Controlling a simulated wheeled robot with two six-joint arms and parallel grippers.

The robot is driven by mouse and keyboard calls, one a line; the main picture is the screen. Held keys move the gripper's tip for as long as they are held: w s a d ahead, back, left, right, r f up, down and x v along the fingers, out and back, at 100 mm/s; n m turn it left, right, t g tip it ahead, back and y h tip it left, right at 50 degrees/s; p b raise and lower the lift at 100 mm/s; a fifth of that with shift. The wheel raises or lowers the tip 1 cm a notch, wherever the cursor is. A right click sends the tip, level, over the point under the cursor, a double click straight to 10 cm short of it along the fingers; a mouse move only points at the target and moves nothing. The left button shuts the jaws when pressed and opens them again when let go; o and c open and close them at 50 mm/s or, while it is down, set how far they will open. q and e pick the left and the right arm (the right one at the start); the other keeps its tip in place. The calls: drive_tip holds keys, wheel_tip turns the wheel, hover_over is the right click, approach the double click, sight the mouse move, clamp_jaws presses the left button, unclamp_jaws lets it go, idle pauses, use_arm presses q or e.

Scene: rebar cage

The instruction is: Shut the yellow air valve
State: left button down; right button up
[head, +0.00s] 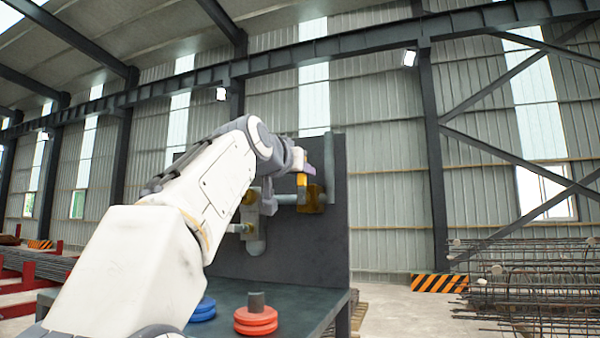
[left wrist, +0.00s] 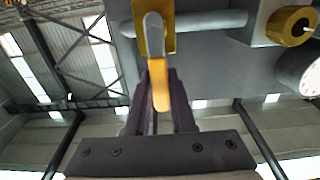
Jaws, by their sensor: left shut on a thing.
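The yellow valve handle (head: 302,181) stands at the pipe on the dark upright panel (head: 341,230). In the left wrist view the handle (left wrist: 158,65) runs from its grey metal end down between my fingers, crosswise to the grey pipe (left wrist: 205,21). A brass-coloured valve body (left wrist: 140,28) sits behind its upper end. My left gripper (head: 308,169) is at the handle. In the left wrist view its purple fingers (left wrist: 160,90) are shut on the handle. My arm hides part of the panel in the head view. My right gripper is not in view.
Red discs (head: 256,320) and blue discs (head: 203,310) lie on the dark bench below the panel. Grey fittings (head: 255,232) hang left of the valve. A round gauge (left wrist: 302,74) is near the right edge of the wrist view. Rebar cages (head: 530,285) lie at right.

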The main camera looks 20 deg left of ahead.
use_arm(q)
drive_tip(key=shift+f, duration=0.1)
drive_tip(key=c, duration=0.8)
unclamp_jaws()
drive_tip(key=shift+o, duration=0.2)
drive_tip(key=s+b, duration=0.4)
drive_tip(key=s, duration=0.6)
drive_tip(key=shift+s+d, duration=0.25)
drive_tip(key=shift+d, duration=0.05)
